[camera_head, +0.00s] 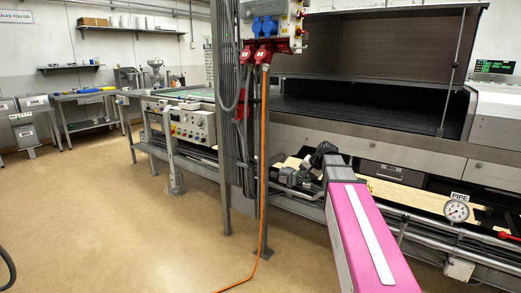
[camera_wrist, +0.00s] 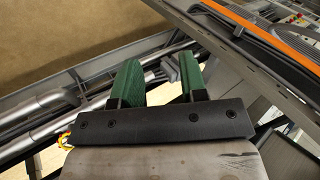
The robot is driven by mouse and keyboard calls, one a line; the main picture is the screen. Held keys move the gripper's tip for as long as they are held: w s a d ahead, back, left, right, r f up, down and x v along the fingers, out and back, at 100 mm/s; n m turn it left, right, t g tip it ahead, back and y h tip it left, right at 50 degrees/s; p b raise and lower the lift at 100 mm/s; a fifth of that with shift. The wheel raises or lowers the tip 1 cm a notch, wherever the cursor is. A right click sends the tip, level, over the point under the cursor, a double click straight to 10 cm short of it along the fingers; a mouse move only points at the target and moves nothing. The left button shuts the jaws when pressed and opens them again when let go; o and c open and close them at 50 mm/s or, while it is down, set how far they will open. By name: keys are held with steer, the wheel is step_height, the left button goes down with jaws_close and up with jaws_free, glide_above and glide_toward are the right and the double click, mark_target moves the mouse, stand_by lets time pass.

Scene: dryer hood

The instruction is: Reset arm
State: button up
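My arm's pink link (camera_head: 365,235) reaches in from the bottom right of the head view. Its dark end lies low in front of the machine, and my fingers cannot be made out clearly there. In the wrist view my gripper (camera_wrist: 160,78) has two green ridged fingers standing apart. No held object shows between them; grey machine parts show behind the gap. The dryer hood (camera_head: 365,45) is raised in the head view, with a strut at its right side and a dark bed below it.
A post with a red and blue socket box (camera_head: 270,25) and an orange cable (camera_head: 263,150) stands left of my arm. Pipes and a gauge (camera_head: 456,211) run along the machine at right. Open floor (camera_head: 120,220) lies at left.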

steer(key=s+f+n+g+h, duration=0.4)
steer(key=s+f+h, duration=0.1)
steer(key=s+f, duration=1.8)
steer(key=shift+s+f+n+g, duration=0.25)
steer(key=shift+s+n+g, duration=0.05)
steer(key=shift+n, duration=0.1)
steer(key=shift+a, duration=0.1)
